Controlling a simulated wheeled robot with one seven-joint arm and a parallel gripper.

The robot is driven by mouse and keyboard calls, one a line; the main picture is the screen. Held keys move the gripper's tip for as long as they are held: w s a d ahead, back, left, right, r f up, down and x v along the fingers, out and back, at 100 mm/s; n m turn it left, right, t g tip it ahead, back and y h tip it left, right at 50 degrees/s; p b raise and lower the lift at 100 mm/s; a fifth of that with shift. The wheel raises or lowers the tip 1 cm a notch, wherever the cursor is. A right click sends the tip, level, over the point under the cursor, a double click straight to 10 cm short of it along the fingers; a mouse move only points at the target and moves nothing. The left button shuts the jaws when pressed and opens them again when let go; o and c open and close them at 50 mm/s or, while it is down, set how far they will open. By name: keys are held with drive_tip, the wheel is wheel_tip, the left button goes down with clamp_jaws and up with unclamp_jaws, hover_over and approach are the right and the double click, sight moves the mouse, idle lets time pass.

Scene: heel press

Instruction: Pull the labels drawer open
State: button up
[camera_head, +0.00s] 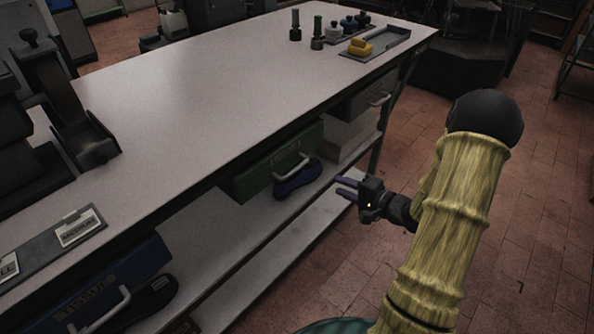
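A green drawer (262,172) hangs under the workbench, with a pale bar handle (291,166) on its front. The lettering on its front is too small to read for sure. A grey drawer (352,103) with a pale handle (380,99) hangs further right, and its lettering cannot be read either. A blue drawer (120,285) at the lower left reads TISSUE. I cannot tell for sure which drawer is the labels one. My gripper (343,189) is to the right of the green drawer, apart from its handle, with two purple fingers spread and nothing between them.
The white workbench (200,90) has a lower shelf (265,255) bearing a dark blue shoe (297,180). A tray (385,40), a yellow block (360,46) and several small bottles stand on top at the far end. A dark press stands at the left. The tiled floor at right is open.

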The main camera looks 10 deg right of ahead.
sight(298, 169)
drive_tip(key=b+x, duration=0.1)
drive_tip(key=x, duration=1.6)
drive_tip(key=shift+w+a, duration=0.1)
drive_tip(key=shift+w, duration=0.05)
drive_tip(key=shift+w+f, duration=0.1)
drive_tip(key=shift+w, duration=0.05)
drive_tip(key=shift+a, duration=0.1)
clamp_jaws()
